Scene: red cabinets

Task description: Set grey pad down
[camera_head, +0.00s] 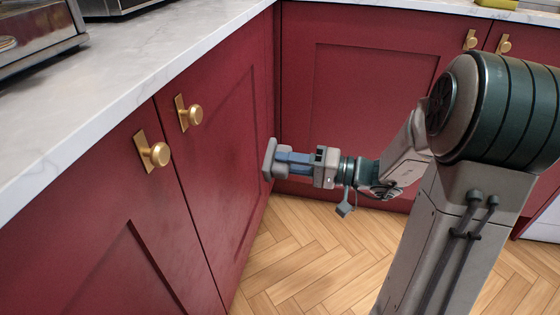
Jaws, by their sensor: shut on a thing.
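My gripper (283,160) is at the end of my arm, extended to the left in front of the red corner cabinets. Its bluish fingers are shut on the grey pad (269,158), a small flat grey piece held upright at the fingertips. The pad is in the air, below the level of the counter top and near the left cabinet door. The picture does not show clearly whether it touches the door.
A white marble counter (120,75) runs along the left, with metal appliances (35,38) at its far left. Red cabinet doors (215,130) with brass knobs (155,150) stand below it. The herringbone wood floor (310,260) is clear.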

